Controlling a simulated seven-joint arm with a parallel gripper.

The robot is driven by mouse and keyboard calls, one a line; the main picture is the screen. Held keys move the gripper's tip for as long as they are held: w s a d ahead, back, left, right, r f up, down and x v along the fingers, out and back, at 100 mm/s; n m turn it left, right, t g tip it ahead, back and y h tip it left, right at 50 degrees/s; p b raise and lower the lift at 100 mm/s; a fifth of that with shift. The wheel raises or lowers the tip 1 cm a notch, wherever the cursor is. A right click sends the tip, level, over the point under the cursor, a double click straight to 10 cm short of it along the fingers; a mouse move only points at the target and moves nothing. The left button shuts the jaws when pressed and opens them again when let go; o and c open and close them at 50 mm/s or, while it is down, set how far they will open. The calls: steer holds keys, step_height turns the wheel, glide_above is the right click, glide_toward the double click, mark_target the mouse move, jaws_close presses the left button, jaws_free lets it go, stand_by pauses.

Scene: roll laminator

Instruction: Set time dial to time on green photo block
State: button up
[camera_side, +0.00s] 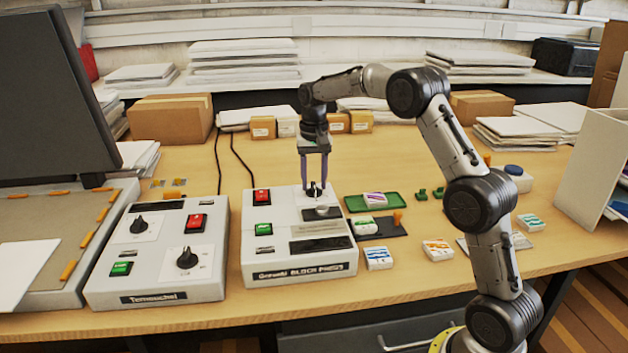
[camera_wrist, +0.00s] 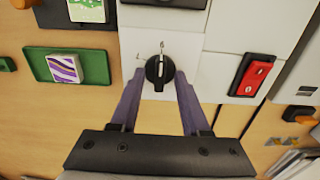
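A black dial (camera_side: 315,190) stands on the white panel of the grey block press (camera_side: 260,240). In the wrist view the dial (camera_wrist: 160,71) is a black knob with a white pointer line, aimed up towards one of the small marks around it. My gripper (camera_side: 313,180) points down over it. In the wrist view the purple fingers of my gripper (camera_wrist: 160,82) stand on either side of the knob, with small gaps, so it is open. A green-printed white block (camera_side: 362,226) lies right of the press; its print is too small to read.
A purple-printed block (camera_side: 375,199) sits in a green tray (camera_side: 391,205). Several other printed blocks lie right of the press. A red switch (camera_side: 262,196) and green switch (camera_side: 262,228) are on the press. A second control box (camera_side: 165,280) with dials stands left.

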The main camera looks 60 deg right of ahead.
mark_target(314, 185)
step_height(314, 185, up, 14)
stand_by(0.6)
steer(key=shift+a+f, duration=0.1)
steer(key=shift+f, duration=0.05)
